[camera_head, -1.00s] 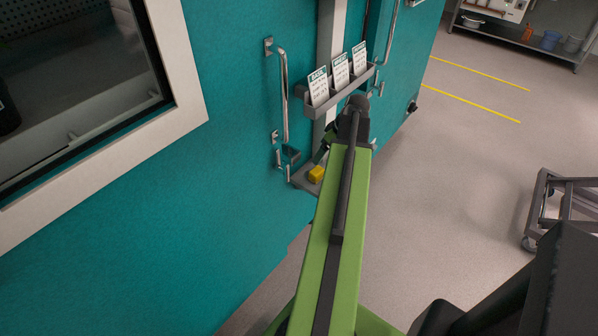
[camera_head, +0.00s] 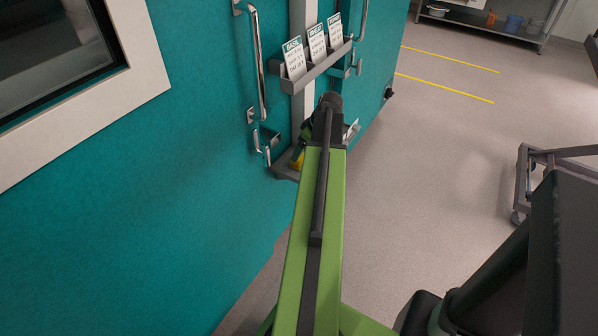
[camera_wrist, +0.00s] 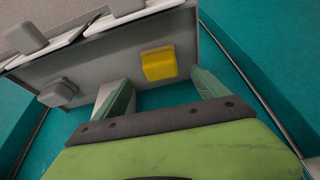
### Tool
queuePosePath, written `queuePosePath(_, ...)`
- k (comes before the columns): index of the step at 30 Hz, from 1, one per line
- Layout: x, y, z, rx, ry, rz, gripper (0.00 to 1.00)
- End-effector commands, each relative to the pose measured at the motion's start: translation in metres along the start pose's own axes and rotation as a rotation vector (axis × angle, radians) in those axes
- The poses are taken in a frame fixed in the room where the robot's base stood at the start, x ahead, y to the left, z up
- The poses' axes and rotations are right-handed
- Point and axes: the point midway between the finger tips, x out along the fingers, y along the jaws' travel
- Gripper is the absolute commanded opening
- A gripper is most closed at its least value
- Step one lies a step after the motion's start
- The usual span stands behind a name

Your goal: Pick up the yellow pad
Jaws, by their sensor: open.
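The yellow pad (camera_wrist: 158,64) is a small block with rounded edges on a grey shelf (camera_wrist: 100,68) fixed to the teal chamber front. In the head view the yellow pad (camera_head: 297,162) shows only in part beside the end of my arm, on the lower grey shelf (camera_head: 284,171). In the wrist view my gripper (camera_wrist: 160,90) is open, with one green finger to the left and one to the right. The pad lies just beyond the fingertips, roughly between them and a little toward the right finger. Nothing is held.
Grey blocks (camera_wrist: 58,92) and white cards sit on the same shelf in the wrist view. Above it, a rack (camera_head: 310,70) holds three labelled cards. Metal door handles (camera_head: 257,60) stand out at the left. A cart (camera_head: 540,165) stands right; floor between is clear.

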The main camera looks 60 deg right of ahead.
Motion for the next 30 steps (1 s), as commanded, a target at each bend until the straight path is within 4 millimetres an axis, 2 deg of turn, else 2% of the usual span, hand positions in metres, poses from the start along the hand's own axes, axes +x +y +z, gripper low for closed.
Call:
queuePosePath(1, 0.011, 0.000, 0.002, 0.000, 0.000, 0.000, 0.84)
queuePosePath(5, 0.009, 0.000, 0.000, 0.000, 0.000, 0.000, 0.84)
queuePosePath(8, 0.015, 0.000, 0.001, 0.000, 0.000, 0.000, 0.84)
queuePosePath(16, 0.061, -0.001, 0.004, 0.000, 0.000, 0.000, 0.84)
queuePosePath(23, 0.059, -0.001, 0.001, 0.001, 0.000, 0.001, 0.84)
queuePosePath(24, 0.059, -0.001, 0.001, 0.001, 0.000, 0.001, 0.82)
queuePosePath(30, 0.059, -0.001, 0.001, 0.002, 0.000, 0.001, 0.56)
